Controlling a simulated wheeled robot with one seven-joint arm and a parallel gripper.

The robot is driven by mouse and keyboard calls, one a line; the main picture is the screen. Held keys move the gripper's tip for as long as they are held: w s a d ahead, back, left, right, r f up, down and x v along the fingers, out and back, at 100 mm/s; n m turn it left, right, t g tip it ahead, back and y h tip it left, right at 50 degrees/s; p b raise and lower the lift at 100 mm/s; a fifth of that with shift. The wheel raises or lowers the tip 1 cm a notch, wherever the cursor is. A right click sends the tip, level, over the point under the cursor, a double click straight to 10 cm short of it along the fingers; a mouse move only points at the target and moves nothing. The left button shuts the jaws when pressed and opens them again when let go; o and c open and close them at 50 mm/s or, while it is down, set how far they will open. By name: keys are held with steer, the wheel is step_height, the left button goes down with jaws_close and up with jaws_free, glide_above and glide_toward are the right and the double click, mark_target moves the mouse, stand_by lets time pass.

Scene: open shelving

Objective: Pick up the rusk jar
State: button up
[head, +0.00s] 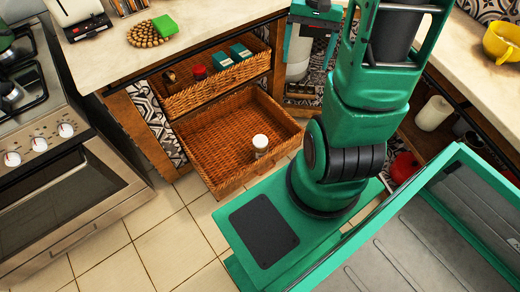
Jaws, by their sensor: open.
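A small jar with a white lid (260,145) stands upright in the pulled-out lower wicker basket (205,128), near its front right side. It may be the rusk jar; no label can be read. A red-lidded jar (199,72) stands in the upper wicker basket (215,88).
Two teal boxes (230,58) and a dark brown item (170,77) also lie in the upper basket. A stove (60,185) stands at left. The counter (125,58) holds a beaded mat and a green block. Tiled floor (145,245) is free before the lower basket.

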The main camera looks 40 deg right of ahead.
steer(key=w+d+f+m+y, duration=0.1)
steer(key=w+d+f, duration=0.2)
steer(key=f, duration=0.3)
steer(key=w+d+f+m+y, duration=0.1)
steer(key=w+d+f+m, duration=0.15)
steer(key=f, duration=0.45)
steer(key=m+t+y, duration=0.5)
steer(key=m+t, duration=0.6)
steer(key=m, duration=0.4)
glide_toward(264, 141)
steer(key=shift+a+f, duration=0.25)
steer(key=shift+a, duration=0.25)
steer(key=shift+w+a+f+m+t+h, duration=0.1)
steer(key=shift+a+f+m+t+h, duration=0.2)
steer(key=shift+f+m+t+h, duration=0.15)
steer(key=shift+w+a, duration=0.15)
steer(key=x, duration=0.5)
steer(key=shift+r+x, duration=0.1)
steer(key=shift+x, duration=1.2)
steer(key=shift+r+x, duration=0.15)
steer(key=shift+x, duration=1.2)
steer(key=shift+w, duration=0.1)
